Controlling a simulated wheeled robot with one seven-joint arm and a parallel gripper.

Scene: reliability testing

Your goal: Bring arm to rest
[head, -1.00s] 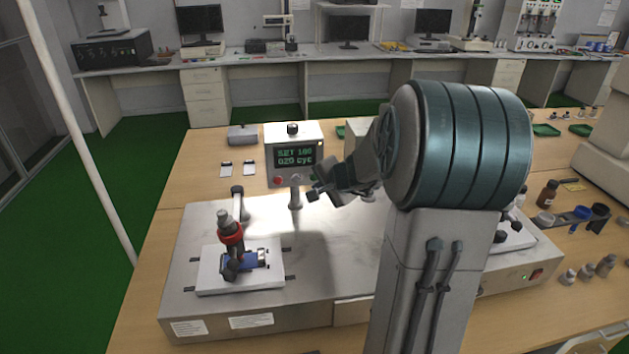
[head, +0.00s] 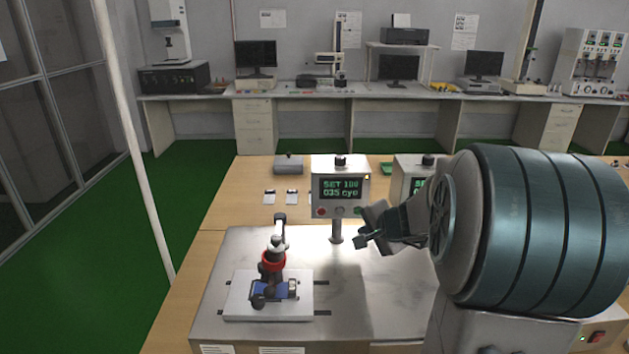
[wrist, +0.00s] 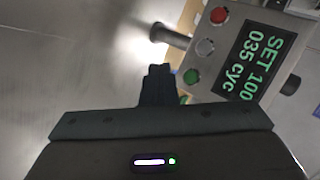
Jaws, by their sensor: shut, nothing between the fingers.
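My gripper (head: 362,231) is shut and empty, held above the steel bench plate at the right of a control box (head: 340,189). In the wrist view my gripper (wrist: 158,85) shows its fingers together, with the box's face (wrist: 240,50) beyond them. The box's screen reads "SET 100" and "035 cyc". My arm reaches in from the right in the head view and hides part of the plate and what lies behind it.
The steel test plate (head: 370,300) stands on a wooden table (head: 214,255). A second box (head: 412,170) stands behind my arm.

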